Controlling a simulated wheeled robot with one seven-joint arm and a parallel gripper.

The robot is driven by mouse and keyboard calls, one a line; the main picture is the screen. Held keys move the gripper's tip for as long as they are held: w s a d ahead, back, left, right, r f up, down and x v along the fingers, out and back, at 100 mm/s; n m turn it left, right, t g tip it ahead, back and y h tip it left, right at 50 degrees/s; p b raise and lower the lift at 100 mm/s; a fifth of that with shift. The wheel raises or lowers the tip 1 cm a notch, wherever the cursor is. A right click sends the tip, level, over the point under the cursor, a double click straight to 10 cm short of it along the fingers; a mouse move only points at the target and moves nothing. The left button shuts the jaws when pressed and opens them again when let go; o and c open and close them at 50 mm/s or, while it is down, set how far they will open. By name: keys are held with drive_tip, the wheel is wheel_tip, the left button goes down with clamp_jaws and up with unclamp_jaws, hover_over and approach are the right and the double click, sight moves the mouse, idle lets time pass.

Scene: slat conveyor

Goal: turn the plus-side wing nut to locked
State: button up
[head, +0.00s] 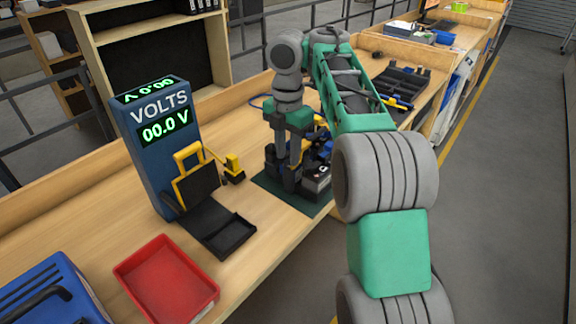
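My gripper (290,172) points down from the green and grey arm over a dark device (317,182) on a dark green mat (304,206). Its dark fingers reach down among the black parts at the left of the device. The fingertips blend with these parts, so I cannot tell how far apart they are or whether they hold anything. I cannot make out the plus-side wing nut or its position; it is too small or hidden by the gripper.
A blue meter (152,160) reading 00.0 V stands left on the wooden bench (262,240). A black tray-like stand (222,236), a red tray (165,280) and a blue case (48,290) are in front. A black organiser (402,82) lies behind my arm.

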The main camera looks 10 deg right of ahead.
drive_tip(key=shift+f, duration=0.5)
drive_tip(key=shift+r, duration=0.1)
clamp_jaws()
